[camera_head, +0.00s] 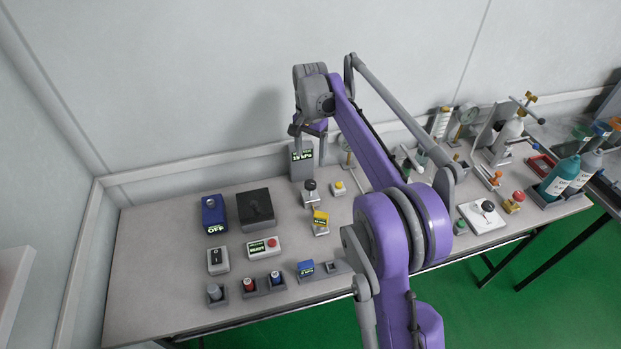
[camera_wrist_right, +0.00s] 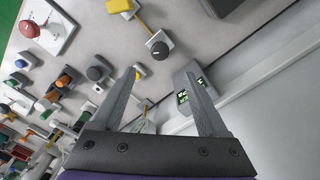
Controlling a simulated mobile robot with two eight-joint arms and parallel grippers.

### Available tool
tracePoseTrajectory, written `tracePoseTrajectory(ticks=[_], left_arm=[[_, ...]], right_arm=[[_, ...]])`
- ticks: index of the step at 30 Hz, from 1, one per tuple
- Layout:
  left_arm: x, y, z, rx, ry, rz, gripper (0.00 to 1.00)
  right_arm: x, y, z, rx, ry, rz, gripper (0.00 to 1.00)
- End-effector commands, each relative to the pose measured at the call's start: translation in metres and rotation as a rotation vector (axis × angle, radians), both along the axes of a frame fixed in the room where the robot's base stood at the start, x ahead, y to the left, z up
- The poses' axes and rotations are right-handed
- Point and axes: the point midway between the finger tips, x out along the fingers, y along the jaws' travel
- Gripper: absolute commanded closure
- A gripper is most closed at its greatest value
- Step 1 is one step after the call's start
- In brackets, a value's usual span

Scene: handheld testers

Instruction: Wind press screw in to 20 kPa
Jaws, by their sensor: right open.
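A grey block with a small green-lit readout (camera_head: 302,155) stands at the back of the table; its lettering appears to include kPa, but I cannot read a value. The block also shows in the right wrist view (camera_wrist_right: 194,82), beyond one finger. A black round knob on a light base (camera_head: 310,186) stands in front of it, also seen in the wrist view (camera_wrist_right: 158,49). I cannot tell for sure which part is the press screw. My right gripper (camera_wrist_right: 161,73) is open, with nothing visible between its fingers; in the head view its wrist is above the block. My left gripper is out of view.
My right arm covers mid-table. A white plate with a black knob (camera_head: 483,214) and teal bottles (camera_head: 560,178) stand at right.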

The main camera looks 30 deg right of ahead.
Motion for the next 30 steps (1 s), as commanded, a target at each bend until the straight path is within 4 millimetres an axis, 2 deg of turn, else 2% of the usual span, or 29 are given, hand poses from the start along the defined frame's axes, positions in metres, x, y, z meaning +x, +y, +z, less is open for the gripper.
tracePoseTrajectory(ticks=[3,6,9,12,16,20,30], left_arm=[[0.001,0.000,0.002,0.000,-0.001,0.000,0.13],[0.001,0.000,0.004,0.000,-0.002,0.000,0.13],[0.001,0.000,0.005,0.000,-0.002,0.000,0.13],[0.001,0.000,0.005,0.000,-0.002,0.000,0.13],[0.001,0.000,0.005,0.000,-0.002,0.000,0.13],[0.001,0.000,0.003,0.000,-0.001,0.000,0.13],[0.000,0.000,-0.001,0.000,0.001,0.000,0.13]], right_arm=[[0.000,0.001,0.000,0.000,0.000,0.337,0.24],[-0.001,0.001,0.000,0.000,0.000,0.591,0.24],[-0.001,0.001,0.000,0.000,0.000,0.787,0.24],[-0.001,0.001,0.000,-0.001,0.000,0.913,0.24],[-0.001,0.001,-0.003,0.000,0.001,0.982,0.24],[-0.001,0.001,-0.017,0.000,0.001,0.988,0.24],[-0.001,0.001,-0.080,0.000,0.001,0.986,0.24]])
